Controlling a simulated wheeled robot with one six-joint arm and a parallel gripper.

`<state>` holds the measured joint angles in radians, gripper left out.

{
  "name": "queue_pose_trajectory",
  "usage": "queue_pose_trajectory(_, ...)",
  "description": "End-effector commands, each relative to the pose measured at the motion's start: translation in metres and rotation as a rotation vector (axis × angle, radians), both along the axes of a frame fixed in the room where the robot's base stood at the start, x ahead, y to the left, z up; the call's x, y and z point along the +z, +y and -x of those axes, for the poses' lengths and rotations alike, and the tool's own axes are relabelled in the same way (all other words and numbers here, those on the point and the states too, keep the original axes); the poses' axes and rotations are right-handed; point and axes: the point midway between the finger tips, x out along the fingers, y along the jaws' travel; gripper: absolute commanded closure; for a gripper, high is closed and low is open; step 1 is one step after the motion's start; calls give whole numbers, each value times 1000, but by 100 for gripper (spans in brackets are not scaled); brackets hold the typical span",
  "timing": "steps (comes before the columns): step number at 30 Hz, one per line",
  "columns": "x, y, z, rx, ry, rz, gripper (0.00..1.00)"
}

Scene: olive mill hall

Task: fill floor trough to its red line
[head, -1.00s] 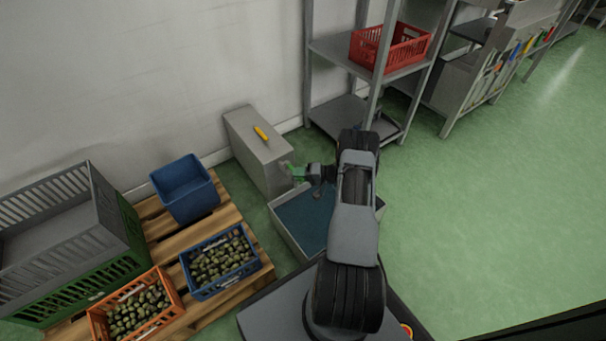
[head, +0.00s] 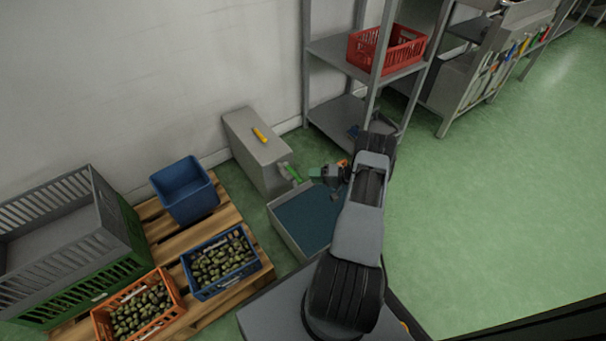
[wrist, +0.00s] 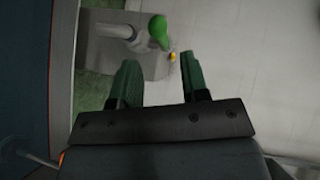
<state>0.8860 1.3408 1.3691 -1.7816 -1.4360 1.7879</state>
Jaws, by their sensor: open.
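The floor trough (head: 282,230) is a grey rectangular basin on the green floor, partly behind my arm. Dark blue-grey water (head: 305,222) covers its inside. In the wrist view the green lever (wrist: 158,31) sits by a grey pipe (wrist: 112,31), ahead of my fingers. My gripper (head: 312,173) is just right of the lever, apart from it. Its green fingers (wrist: 161,80) are open with nothing between them.
A wooden pallet (head: 243,236) at left carries an empty blue crate (head: 186,190), olive-filled crates and large grey and green crates. A metal shelf (head: 340,50) holds a red crate (head: 402,45). The floor at right is clear.

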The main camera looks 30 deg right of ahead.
Motion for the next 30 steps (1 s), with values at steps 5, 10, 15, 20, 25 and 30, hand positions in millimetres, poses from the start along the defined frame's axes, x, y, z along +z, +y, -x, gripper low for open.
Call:
queue_pose_trajectory(5, 8, -24, 22, -3, 1, -1, 59)
queue_pose_trajectory(10, 12, -38, 35, -1, 0, 0, 59)
queue_pose_trajectory(15, 13, -44, 42, 1, 1, 1, 59)
queue_pose_trajectory(20, 13, -45, 43, 1, 0, 0, 59)
queue_pose_trajectory(25, 13, -45, 43, 1, 0, 0, 59)
queue_pose_trajectory(30, 13, -45, 42, 1, 0, 0, 59)
